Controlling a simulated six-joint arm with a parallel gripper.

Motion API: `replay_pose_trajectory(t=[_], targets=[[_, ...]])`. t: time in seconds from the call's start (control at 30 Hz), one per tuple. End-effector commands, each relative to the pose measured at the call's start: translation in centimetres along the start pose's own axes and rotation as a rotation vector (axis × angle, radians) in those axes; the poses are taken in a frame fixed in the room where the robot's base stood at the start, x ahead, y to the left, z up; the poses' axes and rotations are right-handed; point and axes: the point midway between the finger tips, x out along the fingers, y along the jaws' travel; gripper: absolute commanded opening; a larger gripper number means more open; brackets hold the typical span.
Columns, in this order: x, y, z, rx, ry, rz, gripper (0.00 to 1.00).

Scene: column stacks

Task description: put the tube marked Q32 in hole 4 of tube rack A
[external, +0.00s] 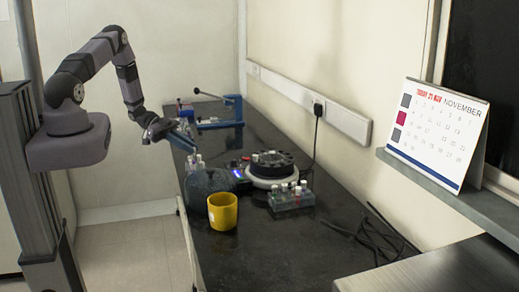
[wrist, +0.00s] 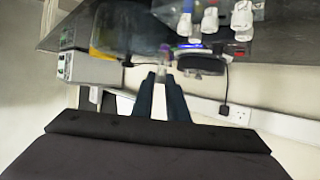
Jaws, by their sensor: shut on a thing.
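My gripper (external: 187,141) is raised over the left part of the dark bench. In the wrist view my gripper (wrist: 163,76) is shut on a small, pale, see-through tube (wrist: 165,56) at its fingertips. I cannot read a mark on it. More tubes (external: 195,161) stand below the gripper, partly hidden behind a dark grey rounded object. White-capped tubes (wrist: 210,20) show at the top of the wrist view. No rack letter or hole number is readable.
A yellow mug (external: 222,211) stands in front of the dark grey rounded object (external: 207,184). A round black-topped device (external: 271,167) sits mid-bench. A blue lever device (external: 218,123) stands at the back. Black cables (external: 372,236) lie at the right.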

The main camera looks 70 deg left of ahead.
Motion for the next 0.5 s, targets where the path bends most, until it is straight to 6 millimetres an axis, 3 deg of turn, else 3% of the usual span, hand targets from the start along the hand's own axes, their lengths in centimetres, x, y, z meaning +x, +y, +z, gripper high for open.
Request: replay_pose_trajectory(t=[0.5], targets=[[0.5,0.2,1.2,0.003,-0.001,0.006,0.00]])
